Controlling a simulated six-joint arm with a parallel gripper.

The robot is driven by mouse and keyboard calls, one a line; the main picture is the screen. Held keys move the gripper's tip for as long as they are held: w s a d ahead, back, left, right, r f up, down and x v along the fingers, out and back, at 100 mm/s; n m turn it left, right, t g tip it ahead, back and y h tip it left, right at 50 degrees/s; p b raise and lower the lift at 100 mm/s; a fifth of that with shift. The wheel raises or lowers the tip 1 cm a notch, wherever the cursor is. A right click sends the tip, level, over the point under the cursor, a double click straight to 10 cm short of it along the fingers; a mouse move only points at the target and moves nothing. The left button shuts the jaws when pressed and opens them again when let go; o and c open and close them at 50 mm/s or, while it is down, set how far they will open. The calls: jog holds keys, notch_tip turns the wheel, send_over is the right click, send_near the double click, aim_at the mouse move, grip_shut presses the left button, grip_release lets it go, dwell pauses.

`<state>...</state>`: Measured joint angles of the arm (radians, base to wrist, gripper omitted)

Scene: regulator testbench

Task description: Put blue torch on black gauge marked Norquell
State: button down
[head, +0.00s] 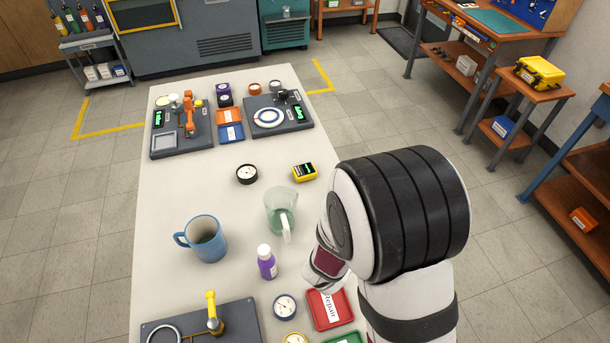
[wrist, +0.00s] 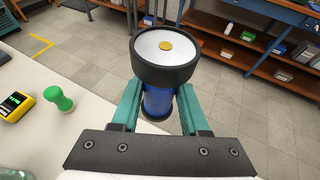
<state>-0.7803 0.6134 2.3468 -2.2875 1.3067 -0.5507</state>
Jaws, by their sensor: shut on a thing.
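My gripper (wrist: 160,108) is shut on the blue torch (wrist: 158,101). In the wrist view the torch's wide black head and white face with a yellow centre point towards the camera, and its blue body sits between the teal fingers. In the head view the gripper and torch are hidden behind my arm. A black-rimmed gauge (head: 247,174) with a white dial lies on the middle of the table, left of the yellow meter. Its lettering is too small to read.
Near the gauge are a yellow meter (head: 304,172), a glass jug (head: 281,211), a blue mug (head: 205,239) and a purple bottle (head: 267,264). A blue-rimmed gauge (head: 285,306) and red tray (head: 330,308) are nearer. A green knobbed thing (wrist: 58,98) stands near the table edge.

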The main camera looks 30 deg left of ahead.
jog(key=w+a+f+n+t+y, duration=0.1)
jog(key=w+a+n+y, duration=0.1)
jog(key=a, duration=0.4)
jog(key=w+a+f+n+y, duration=0.1)
jog(key=w+a+y, duration=0.15)
jog(key=a, duration=0.45)
jog(key=n+g+y, duration=0.3)
jog(key=n+y, duration=0.6)
send_over(246, 171)
jog(key=shift+h, duration=0.25)
notch_tip(246, 171, down, 5)
jog(key=shift+f, duration=0.3)
jog(key=shift+f, duration=0.1)
jog(key=shift+c, duration=2.1)
grip_release()
